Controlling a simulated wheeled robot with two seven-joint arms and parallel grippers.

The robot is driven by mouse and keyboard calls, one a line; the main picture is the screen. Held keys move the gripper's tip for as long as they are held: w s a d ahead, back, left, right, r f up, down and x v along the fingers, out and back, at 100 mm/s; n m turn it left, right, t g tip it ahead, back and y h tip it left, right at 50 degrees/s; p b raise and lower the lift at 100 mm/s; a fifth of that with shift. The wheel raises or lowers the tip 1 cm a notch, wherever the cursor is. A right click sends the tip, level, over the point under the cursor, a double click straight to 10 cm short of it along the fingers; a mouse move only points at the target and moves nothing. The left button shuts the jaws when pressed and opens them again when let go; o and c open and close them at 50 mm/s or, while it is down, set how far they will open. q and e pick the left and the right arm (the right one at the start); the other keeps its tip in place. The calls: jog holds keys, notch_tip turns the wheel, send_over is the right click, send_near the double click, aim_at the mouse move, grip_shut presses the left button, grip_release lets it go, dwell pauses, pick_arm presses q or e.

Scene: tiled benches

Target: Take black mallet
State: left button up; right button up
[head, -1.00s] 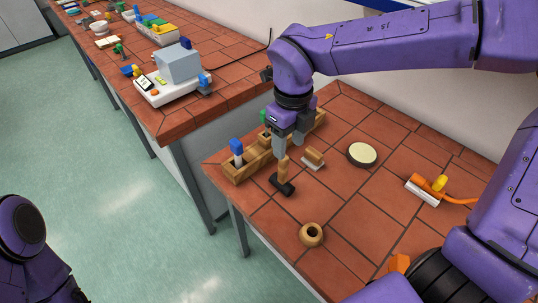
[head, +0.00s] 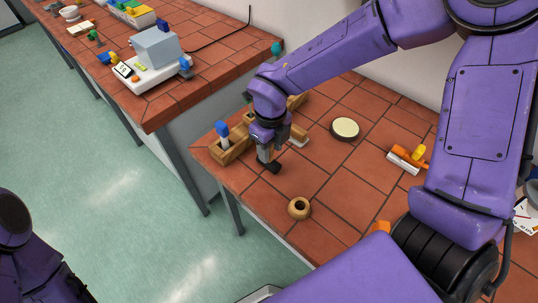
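The black mallet shows mostly as its black head (head: 273,168), near the left part of the near tiled bench. Its wooden handle is hidden behind my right gripper (head: 266,157). My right gripper points down right at the mallet, its fingers around or just in front of the handle. I cannot tell whether they are closed on it. My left arm shows only in part at the lower left, and its gripper is out of view.
A round wooden ring (head: 299,208), a pale disc with dark rim (head: 345,128) and an orange-and-white tool (head: 404,161) lie on the bench (head: 345,190). Tiles between them are clear.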

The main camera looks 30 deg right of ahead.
grip_shut()
